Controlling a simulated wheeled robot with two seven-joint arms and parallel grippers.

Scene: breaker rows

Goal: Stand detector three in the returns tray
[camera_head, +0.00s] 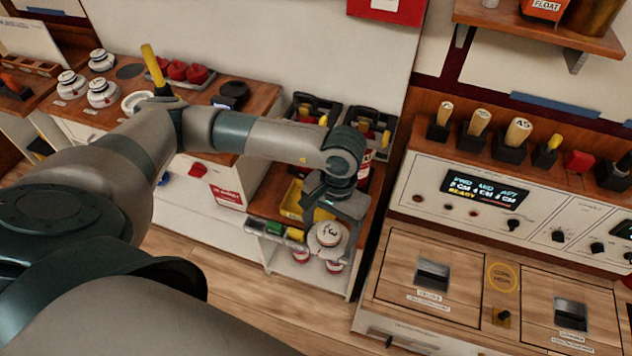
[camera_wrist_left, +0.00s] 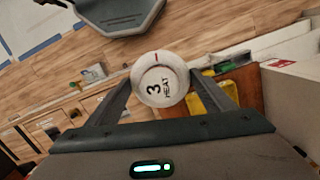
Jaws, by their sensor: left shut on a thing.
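Detector three (camera_head: 328,238) is a round white unit; in the left wrist view its face (camera_wrist_left: 160,82) shows a black "3", the word HEAT and a red mark. My left gripper (camera_head: 332,212) is shut on it, with one finger on each side in the wrist view (camera_wrist_left: 160,95). The detector is by the front edge of the low wooden unit, and I cannot tell whether it touches anything below. A yellow tray (camera_head: 296,199) lies just behind the gripper, partly hidden by it; no label on it is readable. My right gripper is not in view.
Green and yellow blocks (camera_head: 275,228) sit in a rack left of the gripper. Other red-and-white items (camera_head: 301,255) stand on the shelf below. Black-handled holders (camera_head: 312,110) stand behind. A console (camera_head: 470,195) rises at the right. White detectors (camera_head: 103,92) stand on the left counter.

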